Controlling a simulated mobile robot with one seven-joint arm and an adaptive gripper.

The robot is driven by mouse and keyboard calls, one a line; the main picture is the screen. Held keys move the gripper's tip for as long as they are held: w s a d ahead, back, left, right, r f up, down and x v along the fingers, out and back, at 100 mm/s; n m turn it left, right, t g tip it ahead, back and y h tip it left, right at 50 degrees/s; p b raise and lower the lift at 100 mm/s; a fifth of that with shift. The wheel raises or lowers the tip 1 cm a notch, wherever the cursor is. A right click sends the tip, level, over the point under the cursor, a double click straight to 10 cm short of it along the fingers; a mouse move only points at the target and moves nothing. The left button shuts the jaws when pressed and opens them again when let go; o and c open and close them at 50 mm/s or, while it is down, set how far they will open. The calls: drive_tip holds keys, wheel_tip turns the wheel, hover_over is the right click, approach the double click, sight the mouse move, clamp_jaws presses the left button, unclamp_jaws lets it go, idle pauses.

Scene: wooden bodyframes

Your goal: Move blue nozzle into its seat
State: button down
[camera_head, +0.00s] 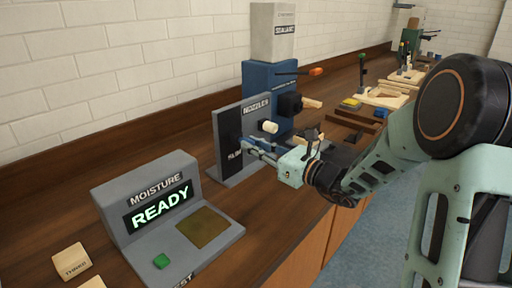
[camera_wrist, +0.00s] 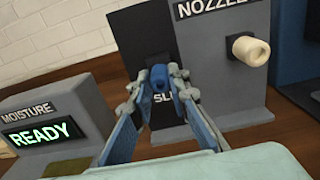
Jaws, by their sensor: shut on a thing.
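My gripper (camera_wrist: 162,78) is shut on the blue nozzle (camera_wrist: 156,73), a small blue piece between the fingertips. In the head view my gripper (camera_head: 250,146) is in front of the grey stand (camera_head: 219,138) labelled NOZZLES, and the blue nozzle is too small to make out clearly. The wrist view shows the nozzle in front of the stand's dark panel, just above partly hidden lettering. I cannot tell whether it touches the panel. A cream nozzle (camera_wrist: 248,50) sticks out of the stand to the right; it also shows in the head view (camera_head: 268,127).
A blue sealant machine (camera_head: 258,80) with an orange-tipped lever (camera_head: 315,71) stands behind the stand. A grey moisture tester (camera_head: 140,218) reading READY is at the left, near a wooden block (camera_head: 71,262). Wooden frames (camera_head: 385,96) lie farther along the bench.

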drive_tip(key=shift+w+a, duration=0.4)
drive_tip(key=shift+a, duration=0.15)
drive_tip(key=c, duration=1.8)
unclamp_jaws()
drive_tip(key=shift+o, duration=0.2)
drive_tip(key=v, duration=1.2)
